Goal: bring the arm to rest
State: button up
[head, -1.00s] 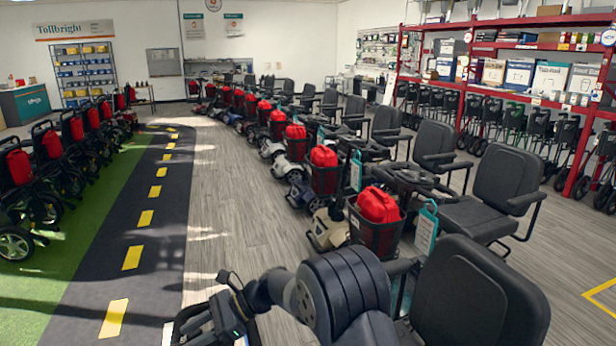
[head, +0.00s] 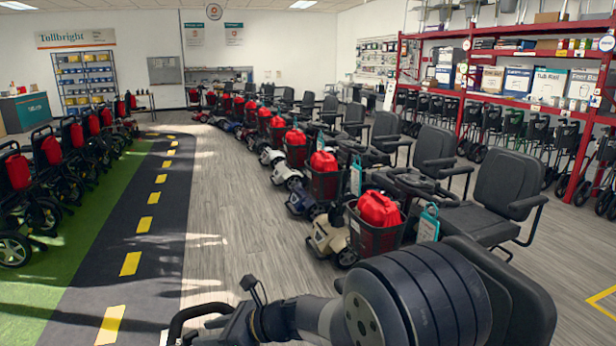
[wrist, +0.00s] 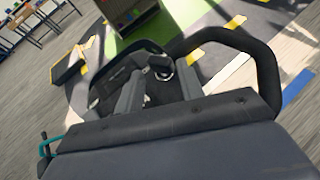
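In the wrist view my gripper (wrist: 158,80) shows two grey fingers set apart. They are over the dark console (wrist: 107,92) of a scooter. A key or knob (wrist: 163,73) shows between the fingertips, and I see no object gripped. The scooter's black loop handle (wrist: 266,70) curves around on the right. In the head view my arm reaches in low from the bottom right, across the nearest scooter. That scooter's handlebar (head: 183,318) shows at the bottom edge. My fingers are not clear in the head view.
A row of scooters with red cans in baskets (head: 377,238) runs away from me, close beside the arm. A black track with yellow dashes (head: 130,263) and grey floor (head: 225,255) lie open to the left. Red shelving (head: 585,160) stands at the right.

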jog(key=v, duration=0.4)
jog(key=shift+s+d+r, duration=0.1)
jog(key=shift+d+r, duration=0.05)
jog(key=shift+d, duration=0.05)
